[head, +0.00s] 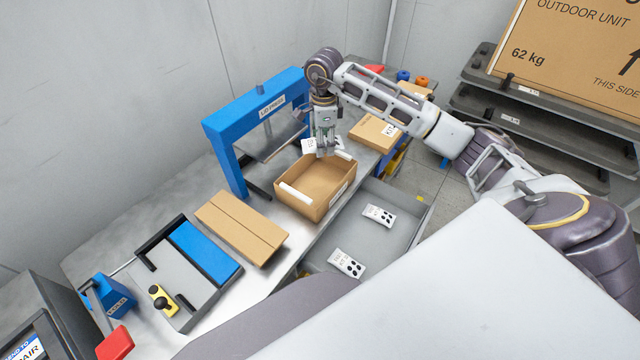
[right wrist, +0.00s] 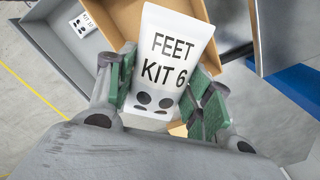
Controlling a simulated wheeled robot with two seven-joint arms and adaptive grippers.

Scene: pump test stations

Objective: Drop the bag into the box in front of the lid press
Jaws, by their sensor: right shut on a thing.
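My right gripper (head: 325,148) is shut on a white bag (head: 309,147). In the right wrist view the bag (right wrist: 165,60) reads "FEET KIT 6" and sits between the green finger pads (right wrist: 162,95). The open cardboard box (head: 310,192) stands on the metal bench in front of the blue lid press (head: 228,125). The gripper and bag are at the box's far edge in the head view, seemingly above it; the exact height is hard to tell. Part of the box (right wrist: 228,18) shows behind the bag in the right wrist view. My left gripper is not in view.
A flat cardboard piece (head: 240,226) lies on the bench left of the box. A grey bin (head: 400,197) right of the box holds two white kit bags (head: 379,215). A closed carton (head: 372,134) stands behind. A grey-and-blue fixture (head: 190,270) occupies the near left.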

